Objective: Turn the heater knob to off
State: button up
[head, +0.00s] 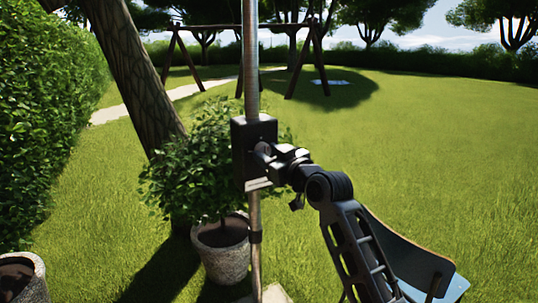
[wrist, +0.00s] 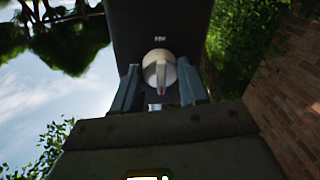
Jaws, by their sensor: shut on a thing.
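The heater's black control box (head: 240,133) is fixed to a metal pole in the head view. My gripper (head: 266,157) reaches it from the right and hides most of the knob there. In the wrist view the box (wrist: 160,20) is close ahead, with the round pale knob (wrist: 158,66) on its face. My gripper (wrist: 160,75) has one finger on each side of the knob and is shut on it. A reddish-brown mark on the knob's ridge points down in the picture. Small white lettering above the knob is too small to read.
The heater pole (head: 251,60) runs up and down past the box. A potted bush (head: 195,180) stands close behind it on the left. A second pot (head: 22,278) is at lower left. Open lawn (head: 440,150) lies to the right. A brick surface (wrist: 290,95) shows in the wrist view.

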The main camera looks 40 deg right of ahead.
jog(key=shift+m, duration=0.6)
jog(key=shift+c, duration=0.2)
jog(key=o, duration=1.1)
jog(key=shift+c, duration=0.2)
jog(key=b+v, duration=0.2)
jog(key=v, duration=0.5)
jog(key=shift+s, duration=0.4)
jog(key=shift+a, duration=0.1)
